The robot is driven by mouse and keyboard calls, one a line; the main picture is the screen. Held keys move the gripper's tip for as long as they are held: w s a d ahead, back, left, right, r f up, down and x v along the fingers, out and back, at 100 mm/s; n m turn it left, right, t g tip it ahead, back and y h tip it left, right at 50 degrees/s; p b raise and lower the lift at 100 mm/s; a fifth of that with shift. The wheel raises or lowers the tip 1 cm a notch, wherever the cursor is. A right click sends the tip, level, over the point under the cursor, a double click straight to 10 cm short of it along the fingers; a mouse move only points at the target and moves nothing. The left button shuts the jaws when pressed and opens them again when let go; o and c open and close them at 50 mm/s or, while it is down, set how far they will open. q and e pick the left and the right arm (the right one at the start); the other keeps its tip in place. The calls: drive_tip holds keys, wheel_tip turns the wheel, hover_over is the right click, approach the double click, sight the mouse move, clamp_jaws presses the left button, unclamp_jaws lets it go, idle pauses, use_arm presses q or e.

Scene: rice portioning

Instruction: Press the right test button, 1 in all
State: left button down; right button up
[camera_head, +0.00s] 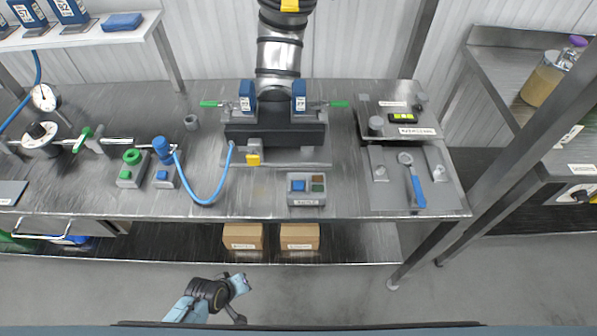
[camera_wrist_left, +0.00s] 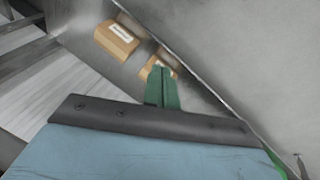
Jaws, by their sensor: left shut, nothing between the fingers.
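Two small grey boxes stand side by side on the left of the steel bench: one has a green round top (camera_head: 131,158), the other a blue square button (camera_head: 162,175). A grey panel (camera_head: 306,200) at the front middle carries a blue button and two darker ones. A yellow button (camera_head: 253,158) sits below the central machine. Labels are too small to read, so I cannot tell which is the right test button. My left gripper's green fingers (camera_wrist_left: 162,88) are shut and empty in the wrist view. My left arm is low, in front of the bench. My right gripper is not in view.
Two cardboard boxes (camera_head: 242,236) (camera_head: 299,236) lie on the lower shelf. A blue hose (camera_head: 207,202) loops over the bench front. A board with a blue-handled tool (camera_head: 415,187) lies at the right. The floor in front is clear.

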use_arm(q)
drive_tip(key=w+d+r+n+h+p, duration=0.1)
drive_tip(key=w+d+r+p, duration=0.2)
drive_tip(key=r, duration=0.4)
drive_tip(key=w+d+r+n+t+h+p, duration=0.1)
drive_tip(key=w+d+r+n, duration=0.1)
drive_tip(key=w+r, duration=0.35)
drive_tip(key=w+d+r+n+h+p, duration=0.1)
drive_tip(key=w+d+r, duration=0.15)
drive_tip(key=r, duration=0.65)
wheel_tip(320, 180, up, 14)
drive_tip(key=n+h+p, duration=0.2)
drive_tip(key=n+p, duration=0.1)
drive_tip(key=n, duration=0.4)
hover_over(295, 187)
drive_tip(key=shift+r+t, duration=0.1)
drive_tip(key=shift+t, duration=0.3)
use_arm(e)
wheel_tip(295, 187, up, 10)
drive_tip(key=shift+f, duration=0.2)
use_arm(q)
drive_tip(key=shift+f, duration=0.2)
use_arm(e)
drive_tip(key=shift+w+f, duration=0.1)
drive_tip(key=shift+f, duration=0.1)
